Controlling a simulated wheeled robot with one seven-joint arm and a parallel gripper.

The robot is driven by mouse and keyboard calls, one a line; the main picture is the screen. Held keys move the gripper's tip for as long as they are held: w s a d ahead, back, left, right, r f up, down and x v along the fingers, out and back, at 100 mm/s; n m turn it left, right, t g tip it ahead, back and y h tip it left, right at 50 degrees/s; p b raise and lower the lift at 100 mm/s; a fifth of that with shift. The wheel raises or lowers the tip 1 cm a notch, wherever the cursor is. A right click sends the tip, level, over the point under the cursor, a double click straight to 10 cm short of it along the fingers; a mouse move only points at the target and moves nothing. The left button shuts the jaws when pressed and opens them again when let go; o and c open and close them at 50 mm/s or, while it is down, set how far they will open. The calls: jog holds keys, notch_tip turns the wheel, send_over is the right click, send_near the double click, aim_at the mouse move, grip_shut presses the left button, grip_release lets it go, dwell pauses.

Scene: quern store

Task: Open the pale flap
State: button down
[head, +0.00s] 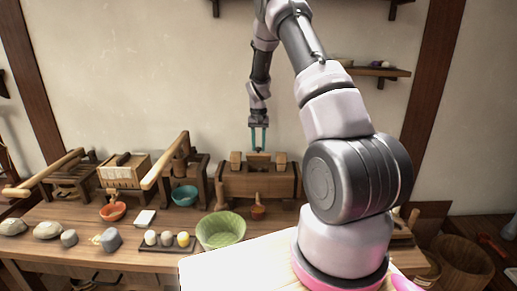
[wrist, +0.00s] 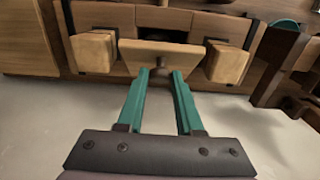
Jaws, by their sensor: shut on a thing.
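In the head view my gripper (head: 259,149) points down at the top of the chest, and the flap is small and partly hidden there.
A green basket (head: 221,231), a teal bowl (head: 185,195), an orange bowl (head: 112,211) and several stones stand on the wooden bench (head: 60,245). A wooden scoop (head: 258,212) stands before the chest. A wooden press (head: 181,160) stands close to its left. The air above the bench is clear.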

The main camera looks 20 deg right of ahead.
jog(key=w, duration=0.1)
jog(key=w+d, duration=0.1)
jog(key=shift+w+d+r, duration=0.1)
jog(key=shift+w+r, duration=0.2)
jog(key=shift+w+d+f, duration=0.25)
jog(key=shift+w+d, duration=0.1)
jog(key=shift+w, duration=0.55)
jog(key=shift+w+d+f, duration=0.2)
jog(key=shift+w+d, duration=0.2)
jog(key=shift+w, duration=0.45)
jog(key=shift+w+d+f, duration=0.25)
jog(key=shift+w+d, duration=0.1)
jog(key=shift+w, duration=0.65)
jog(key=c, duration=0.6)
grip_release()
jog(key=shift+f, duration=0.1)
